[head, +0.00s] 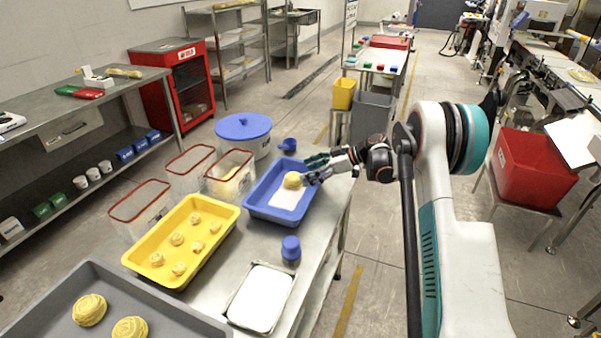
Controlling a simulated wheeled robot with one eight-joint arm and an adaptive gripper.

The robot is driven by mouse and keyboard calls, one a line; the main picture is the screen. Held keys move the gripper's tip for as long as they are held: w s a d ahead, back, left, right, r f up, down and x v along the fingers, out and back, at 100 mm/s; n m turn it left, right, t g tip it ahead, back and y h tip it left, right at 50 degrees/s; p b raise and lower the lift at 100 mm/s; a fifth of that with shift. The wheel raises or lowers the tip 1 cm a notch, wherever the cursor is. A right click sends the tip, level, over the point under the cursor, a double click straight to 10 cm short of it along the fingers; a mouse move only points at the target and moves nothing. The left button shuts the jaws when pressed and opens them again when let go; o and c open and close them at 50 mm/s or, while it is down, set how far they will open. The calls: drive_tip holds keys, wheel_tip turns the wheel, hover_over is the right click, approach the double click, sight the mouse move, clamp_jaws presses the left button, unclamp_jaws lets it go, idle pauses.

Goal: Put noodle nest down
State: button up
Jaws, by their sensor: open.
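A yellow noodle nest (293,181) is in the blue tray (254,208), at the upper end of a white sheet (285,201). My gripper (312,171) is open at the nest's right side, with its dark fingers close around that side. Whether a finger touches the nest is too small to tell. Several smaller nests (177,238) lie in the yellow tray (146,259) to the left. Two larger nests (89,309) lie in the grey tray (48,283) at the bottom left.
A blue-lidded tub (243,128), clear red-rimmed containers (140,203) and a blue scoop (288,145) stand beyond the trays. A blue-capped jar (290,250) and a white-filled metal tray (260,297) stand nearer. A red bin (529,170) is at the right.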

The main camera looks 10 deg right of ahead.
drive_tip(key=p+v, duration=0.1)
drive_tip(key=v, duration=0.6)
drive_tip(key=shift+d+r+p, duration=0.25)
drive_tip(key=shift+p, duration=0.05)
